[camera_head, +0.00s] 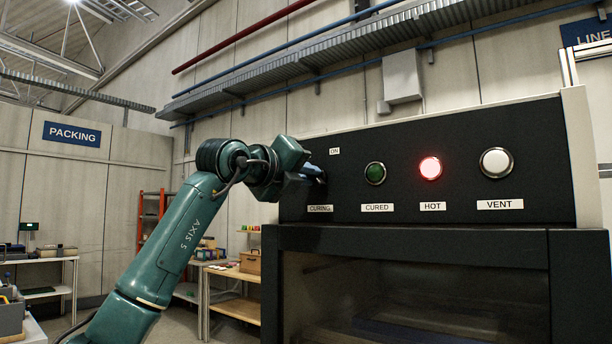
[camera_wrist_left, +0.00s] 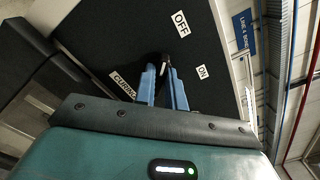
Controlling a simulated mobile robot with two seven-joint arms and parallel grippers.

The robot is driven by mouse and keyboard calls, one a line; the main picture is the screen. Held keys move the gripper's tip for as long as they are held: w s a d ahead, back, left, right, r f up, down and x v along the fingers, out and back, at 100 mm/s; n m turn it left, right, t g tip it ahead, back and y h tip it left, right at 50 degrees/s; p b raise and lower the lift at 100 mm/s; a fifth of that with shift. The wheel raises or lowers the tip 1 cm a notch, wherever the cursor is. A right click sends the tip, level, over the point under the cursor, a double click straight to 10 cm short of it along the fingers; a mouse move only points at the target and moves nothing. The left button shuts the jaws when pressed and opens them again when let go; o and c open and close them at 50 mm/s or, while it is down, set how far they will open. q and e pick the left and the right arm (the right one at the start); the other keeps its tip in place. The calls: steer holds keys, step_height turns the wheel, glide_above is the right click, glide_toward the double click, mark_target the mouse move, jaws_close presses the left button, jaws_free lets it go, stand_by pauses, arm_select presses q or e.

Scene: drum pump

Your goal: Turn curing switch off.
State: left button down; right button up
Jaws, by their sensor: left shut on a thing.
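The curing switch is a small black knob (camera_wrist_left: 160,62) on the dark panel, partly hidden by my fingers; a small white mark shows beside it. In the wrist view the OFF label (camera_wrist_left: 180,23) and the ON label (camera_wrist_left: 202,71) sit around it, with the CURING label (camera_wrist_left: 123,86) to the left. My left gripper (camera_wrist_left: 163,80) is shut on the knob with its blue fingers on both sides. In the head view my left gripper (camera_head: 316,174) is at the panel's left end and hides the switch. I cannot tell which label the knob points at. My right gripper is not in view.
Right of the switch on the panel are a dark green CURED lamp (camera_head: 375,173), a lit red HOT lamp (camera_head: 430,168) and a white VENT button (camera_head: 496,162). A dark glass front (camera_head: 400,295) is below. Shelves and benches stand at the left.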

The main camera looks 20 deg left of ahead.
arm_select(q)
steer(key=c, duration=1.5)
jaws_free()
steer(key=shift+o, duration=0.2)
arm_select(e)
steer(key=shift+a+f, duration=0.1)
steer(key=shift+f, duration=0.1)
